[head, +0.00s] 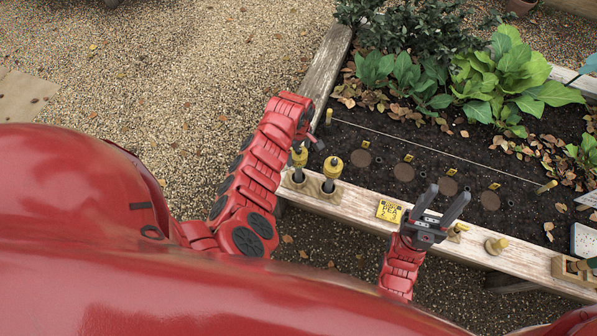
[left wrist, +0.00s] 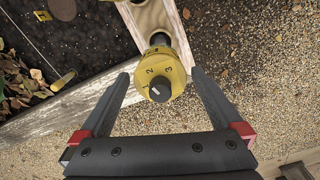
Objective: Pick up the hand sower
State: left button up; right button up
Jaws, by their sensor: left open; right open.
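The hand sower (left wrist: 158,72), a yellow tool with a dial numbered 2 and 3, stands in a holder on the bed's wooden rim. In the left wrist view it lies between my left gripper's open fingers, with gaps on both sides. In the head view, two similar yellow-topped tools, a left one (head: 299,157) and a right one (head: 332,168), stand side by side near the rim's corner; I cannot tell which one the fingers straddle. My left gripper (head: 313,141) is just above them and holds nothing. My right gripper (head: 441,208) is open and empty over the front rim.
The bed's front rim (head: 462,241) also carries a yellow card (head: 390,211), short yellow pegs (head: 496,245) and a wooden box (head: 570,270). A string (head: 430,150) runs low over the soil. Leafy plants (head: 515,80) fill the back.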

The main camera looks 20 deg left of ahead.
pick_arm(q)
jog(key=shift+f, duration=1.4)
jog(key=c, duration=1.3)
